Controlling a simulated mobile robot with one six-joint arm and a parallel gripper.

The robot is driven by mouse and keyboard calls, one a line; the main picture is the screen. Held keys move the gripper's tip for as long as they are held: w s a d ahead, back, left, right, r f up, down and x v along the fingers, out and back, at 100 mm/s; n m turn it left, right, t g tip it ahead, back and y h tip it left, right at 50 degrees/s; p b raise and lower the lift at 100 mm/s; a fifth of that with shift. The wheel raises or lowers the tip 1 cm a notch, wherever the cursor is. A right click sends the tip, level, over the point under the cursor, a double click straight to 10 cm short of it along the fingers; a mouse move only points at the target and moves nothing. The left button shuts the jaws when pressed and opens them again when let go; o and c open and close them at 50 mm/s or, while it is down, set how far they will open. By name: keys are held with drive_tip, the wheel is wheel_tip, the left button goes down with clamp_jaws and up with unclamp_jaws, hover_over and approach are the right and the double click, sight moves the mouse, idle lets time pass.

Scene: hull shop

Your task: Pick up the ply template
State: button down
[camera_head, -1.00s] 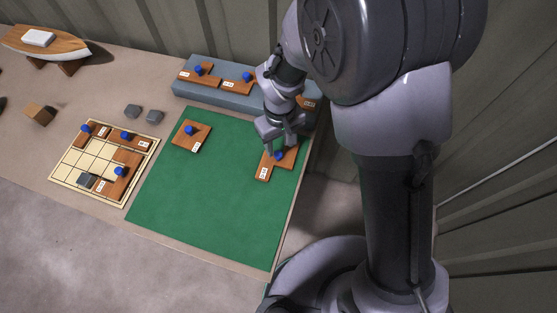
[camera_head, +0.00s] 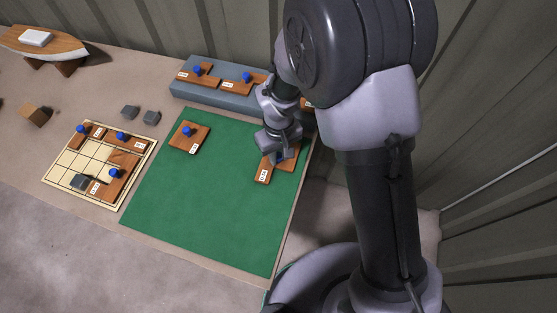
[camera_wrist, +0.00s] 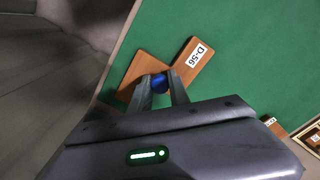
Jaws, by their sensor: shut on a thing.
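A brown wooden ply template (camera_head: 264,171) with a blue knob lies at the right side of the green mat (camera_head: 205,215). In the wrist view the template (camera_wrist: 186,70) is bent at an angle and carries a white label reading D-56. My gripper (camera_head: 279,157) is right over it, pointing down. In the wrist view my gripper's fingers (camera_wrist: 161,90) are shut on the blue knob (camera_wrist: 160,82). The template looks flat on the mat, with no clear gap under it. My gripper hides part of the template and most of the knob in the head view.
Another knobbed template (camera_head: 189,140) lies on the mat's upper left. A grey block (camera_head: 200,93) behind the mat bears more templates. A gridded board (camera_head: 62,183) with several pieces lies at left, near two small grey blocks (camera_head: 151,117). The mat's lower middle is clear.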

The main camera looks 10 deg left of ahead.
sight(278, 155)
drive_tip(key=shift+r, duration=0.1)
drive_tip(key=shift+r, duration=0.35)
wheel_tip(278, 155, up, 3)
drive_tip(key=shift+f+p, duration=0.1)
drive_tip(key=shift+p, duration=0.85)
drive_tip(key=s+a, duration=0.1)
drive_tip(key=s, duration=0.4)
drive_tip(key=s+a+r+p, duration=0.1)
drive_tip(key=s+a, duration=0.1)
drive_tip(key=s, duration=0.3)
drive_tip(key=s+a, duration=0.1)
drive_tip(key=s, duration=0.4)
drive_tip(key=shift+s+a+r+p, duration=0.15)
drive_tip(key=shift+s+p, duration=0.1)
drive_tip(key=shift+p, duration=0.15)
wheel_tip(278, 155, up, 7)
drive_tip(key=p, duration=0.5)
drive_tip(key=shift+w, duration=0.1)
